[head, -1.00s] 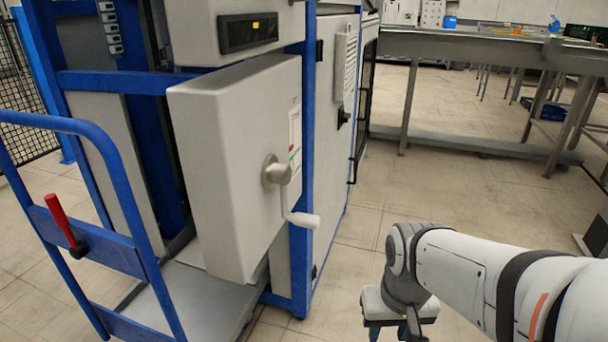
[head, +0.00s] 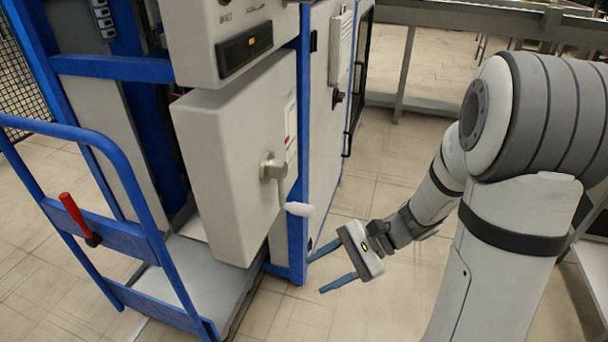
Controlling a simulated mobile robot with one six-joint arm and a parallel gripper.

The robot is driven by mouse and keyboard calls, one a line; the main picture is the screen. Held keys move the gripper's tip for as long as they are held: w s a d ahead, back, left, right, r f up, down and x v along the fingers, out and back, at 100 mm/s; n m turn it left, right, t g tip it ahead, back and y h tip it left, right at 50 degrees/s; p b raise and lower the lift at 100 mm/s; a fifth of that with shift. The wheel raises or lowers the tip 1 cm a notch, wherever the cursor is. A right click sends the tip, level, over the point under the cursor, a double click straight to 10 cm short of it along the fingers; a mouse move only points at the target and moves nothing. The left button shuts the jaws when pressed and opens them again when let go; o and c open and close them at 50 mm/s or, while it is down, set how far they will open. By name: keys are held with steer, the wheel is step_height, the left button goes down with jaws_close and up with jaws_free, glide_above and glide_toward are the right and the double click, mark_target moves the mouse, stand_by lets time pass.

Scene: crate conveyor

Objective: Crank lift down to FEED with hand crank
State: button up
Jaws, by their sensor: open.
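The hand crank (head: 273,170) sticks out of the right side of a grey box (head: 222,165) on the blue-framed lift. Its arm hangs down to a pale handle (head: 299,209) at the lower end. My gripper (head: 330,267) is to the right of and below the handle, with its two blue fingers apart and pointing left toward the lift. Nothing is between the fingers, and they look clear of the crank. The lift's FEED marking cannot be made out.
A small dark display (head: 245,50) sits on the panel above the box. A blue cart frame (head: 118,240) with a red-handled lever (head: 78,217) stands at the left. A metal table (head: 480,18) is at the back right. Open tiled floor lies in front of the lift.

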mark_target(306, 210)
steer(key=w+d+r+m+t+y+p, duration=0.1)
steer(key=w+m+t, duration=0.1)
steer(key=w+m, duration=0.1)
steer(key=w+d+r+m+t+y+p, duration=0.1)
steer(key=w+m+t+y, duration=0.1)
steer(key=w+t, duration=0.1)
steer(key=w+d+r+m+t+y+p, duration=0.1)
steer(key=w+m+t, duration=0.1)
steer(key=w+m, duration=0.1)
steer(key=shift+w+d+r+m+t+y+p, duration=0.15)
steer(key=shift+w+t+y+p, duration=0.05)
steer(key=shift+w, duration=0.15)
steer(key=shift+w+d+r+m+t+y+p, duration=0.1)
steer(key=shift+w+r+m+t+y+p, duration=0.1)
steer(key=shift+w, duration=0.1)
steer(key=x, duration=0.2)
steer(key=b+x, duration=0.1)
steer(key=x, duration=0.4)
steer(key=shift+w+a, duration=0.2)
steer(key=shift+w, duration=0.3)
jaws_close()
